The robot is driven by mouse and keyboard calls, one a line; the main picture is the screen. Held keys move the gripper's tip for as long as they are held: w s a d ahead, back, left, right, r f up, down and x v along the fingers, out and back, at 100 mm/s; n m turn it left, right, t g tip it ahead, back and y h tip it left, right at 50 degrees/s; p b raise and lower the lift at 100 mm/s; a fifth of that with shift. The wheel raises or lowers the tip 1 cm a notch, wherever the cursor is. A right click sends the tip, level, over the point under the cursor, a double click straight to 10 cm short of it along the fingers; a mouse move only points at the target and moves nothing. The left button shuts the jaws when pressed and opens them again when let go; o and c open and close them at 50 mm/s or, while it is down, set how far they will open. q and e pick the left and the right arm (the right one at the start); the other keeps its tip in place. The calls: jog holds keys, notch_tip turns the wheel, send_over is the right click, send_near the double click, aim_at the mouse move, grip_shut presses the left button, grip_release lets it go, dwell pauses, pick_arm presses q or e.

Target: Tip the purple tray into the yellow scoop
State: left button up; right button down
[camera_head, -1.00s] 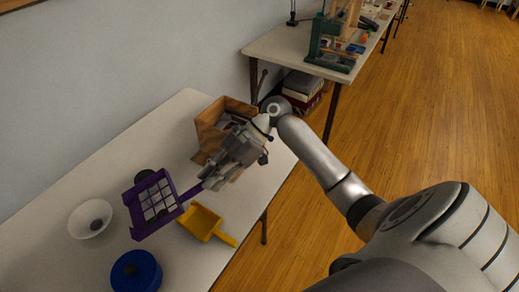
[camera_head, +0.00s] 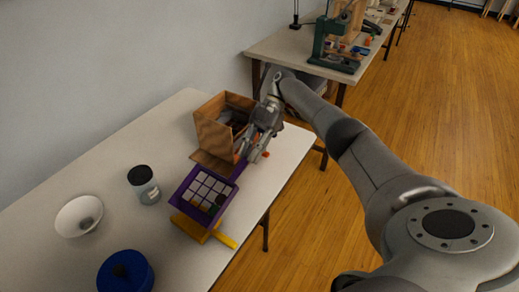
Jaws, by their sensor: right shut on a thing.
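The purple tray (camera_head: 180,203) hangs tilted above the table, with light square pieces in a grid and a dark spot near its lower right side. My right gripper (camera_head: 246,157) is shut on the tray's handle at its upper right. The yellow scoop (camera_head: 188,228) lies on the table under the tray's lower edge. The tray hides much of the scoop's pan, and its handle points to the lower right. I cannot tell whether anything is in the scoop. My left gripper is not in view.
A wooden box (camera_head: 212,136) stands behind the tray. A dark-lidded jar (camera_head: 148,190), a white bowl (camera_head: 70,227) with a dark thing inside and a blue round container (camera_head: 125,277) stand to the left. The white table (camera_head: 120,150) is clear at the back left.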

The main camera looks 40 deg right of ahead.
jog(key=shift+s+d+r+t+h+p, duration=0.1)
jog(key=shift+s+r+t+h+p, duration=0.15)
jog(key=shift+r+h+p, duration=1.2)
jog(key=shift+s+d+r+t+y+p, duration=0.1)
jog(key=shift+s+r+t+p, duration=0.25)
jog(key=shift+p, duration=2.25)
jog(key=s+a+r+t+h+p, duration=0.1)
jog(key=s+a+r+h+p, duration=0.1)
jog(key=a+p, duration=0.4)
jog(key=s+a+r+t+h+p, duration=0.1)
jog(key=s+a+r+h+p, duration=0.2)
jog(key=a+h+p, duration=0.3)
jog(key=s+a+r+t+h+p, duration=0.2)
jog(key=a+p, duration=0.5)
jog(key=a, duration=0.6)
jog(key=shift+s+r+h, duration=0.6)
jog(key=shift+r+h, duration=0.45)
jog(key=shift+h, duration=0.5)
dwell(1.0)
